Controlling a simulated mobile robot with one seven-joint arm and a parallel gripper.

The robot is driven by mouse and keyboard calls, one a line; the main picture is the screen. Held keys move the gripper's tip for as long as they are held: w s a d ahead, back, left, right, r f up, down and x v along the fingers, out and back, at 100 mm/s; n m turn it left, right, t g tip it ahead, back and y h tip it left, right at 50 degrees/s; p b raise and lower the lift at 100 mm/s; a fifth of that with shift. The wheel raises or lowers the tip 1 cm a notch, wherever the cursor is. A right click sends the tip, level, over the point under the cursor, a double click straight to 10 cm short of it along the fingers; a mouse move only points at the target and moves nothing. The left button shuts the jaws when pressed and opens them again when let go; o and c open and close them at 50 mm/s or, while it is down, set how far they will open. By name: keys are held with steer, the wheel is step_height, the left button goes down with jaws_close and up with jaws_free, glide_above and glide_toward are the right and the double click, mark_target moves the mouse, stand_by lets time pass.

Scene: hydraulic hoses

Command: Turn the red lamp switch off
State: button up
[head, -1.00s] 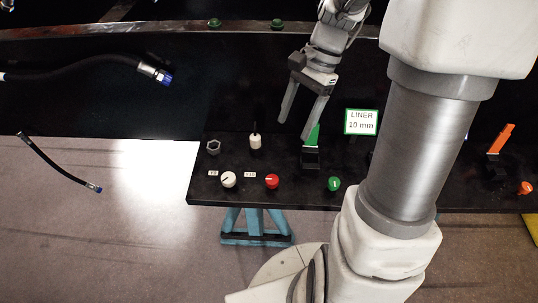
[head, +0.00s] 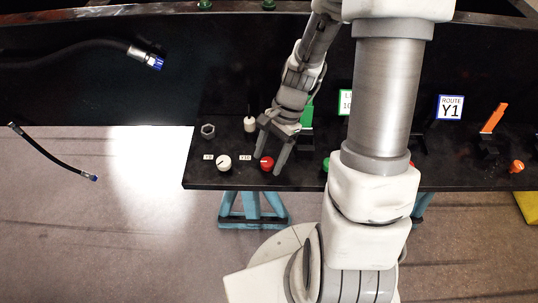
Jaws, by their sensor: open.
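The red lamp switch (head: 267,163) is a round red knob with a white mark, near the front edge of the black bench. A small white label (head: 245,157) stands just left of it. My gripper (head: 268,164) is open and points down at the red knob. One finger shows at the knob's left and the other at its right; the view does not show whether they touch it. Nothing is held.
A white knob (head: 224,162) is left of the red one, with a white toggle (head: 250,124) and a hex nut (head: 208,130) behind. My arm partly hides a green knob (head: 326,164). An orange lever (head: 494,118) and orange knob (head: 516,167) stand at right.

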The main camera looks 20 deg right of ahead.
jaws_close()
stand_by(0.4)
steer(key=shift+n, duration=0.3)
steer(key=n, duration=0.2)
steer(key=n+g+h, duration=0.1)
steer(key=n, duration=0.1)
steer(key=shift+w+a+g, duration=0.1)
steer(key=shift+w+g, duration=0.05)
steer(key=shift+g, duration=0.15)
steer(key=n, duration=0.2)
steer(key=n+h, duration=0.1)
steer(key=n, duration=0.1)
steer(key=shift+a+n+g+h, duration=0.1)
steer(key=shift+n+g+h, duration=0.2)
steer(key=shift+n+g, duration=0.1)
steer(key=n+h+b, duration=0.1)
steer(key=n, duration=0.3)
steer(key=shift+a+h, duration=0.15)
steer(key=shift+h, duration=0.25)
steer(key=shift+n+h, duration=0.7)
steer(key=shift+n, duration=1.5)
